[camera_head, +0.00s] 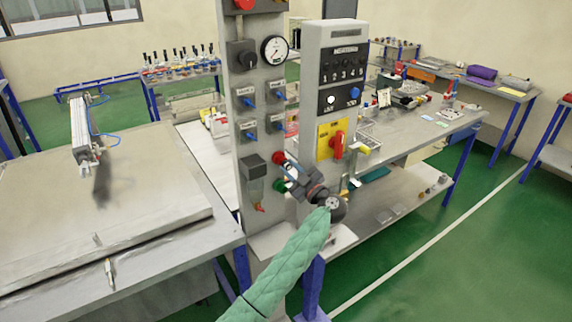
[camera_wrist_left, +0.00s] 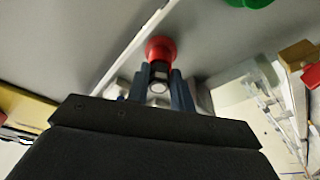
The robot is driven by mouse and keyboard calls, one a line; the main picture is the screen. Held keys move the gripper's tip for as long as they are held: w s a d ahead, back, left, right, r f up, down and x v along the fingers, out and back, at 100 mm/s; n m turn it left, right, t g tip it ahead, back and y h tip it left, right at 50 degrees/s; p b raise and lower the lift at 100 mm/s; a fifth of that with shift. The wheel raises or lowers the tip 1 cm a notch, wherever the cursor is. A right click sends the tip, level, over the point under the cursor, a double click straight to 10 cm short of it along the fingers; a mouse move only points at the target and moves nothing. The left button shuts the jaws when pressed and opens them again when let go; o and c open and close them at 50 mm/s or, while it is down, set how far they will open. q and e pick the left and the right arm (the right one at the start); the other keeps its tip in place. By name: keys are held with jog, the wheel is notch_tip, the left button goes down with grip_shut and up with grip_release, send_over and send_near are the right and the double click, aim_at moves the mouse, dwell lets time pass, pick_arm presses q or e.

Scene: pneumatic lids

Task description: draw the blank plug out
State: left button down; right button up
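The blank plug (camera_wrist_left: 159,76), a short dark piece with a pale round end, lies between the fingers of my left gripper (camera_wrist_left: 160,90) in the left wrist view. Its far end meets a red round collar (camera_wrist_left: 160,48) on the grey panel, and I see no gap there. The fingers sit close on both sides of the plug and look closed on it. In the head view my left gripper (camera_head: 287,172) reaches the panel's lower right side, at the red collar (camera_head: 278,158). The gripper hides the plug there. My right gripper is not in view.
A green fitting (camera_head: 279,186) is just below the red collar. A grey control box (camera_head: 335,60) with a red rotary switch (camera_head: 337,143) stands close right of the gripper. The panel (camera_head: 245,135) carries blue valves and a gauge. A bench with a cylinder (camera_head: 78,125) is at left.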

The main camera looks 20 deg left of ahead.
aim_at(289, 167)
pick_arm(q)
jog(key=shift+s+d, duration=0.15)
jog(key=shift+d, duration=0.05)
jog(key=shift+s+d+p, duration=0.3)
jog(key=shift+d+p, duration=0.05)
jog(key=shift+p, duration=0.1)
jog(key=shift+s+d+p, duration=0.5)
jog(key=shift+s+d, duration=0.15)
jog(key=shift+d, duration=0.15)
dwell(0.5)
jog(key=shift+r, duration=0.1)
jog(key=s+d+r+p, duration=0.3)
jog(key=d+r+p, duration=0.1)
jog(key=r, duration=0.3)
jog(key=shift+r+p, duration=0.2)
jog(key=shift+p, duration=0.25)
dwell(0.6)
dwell(0.4)
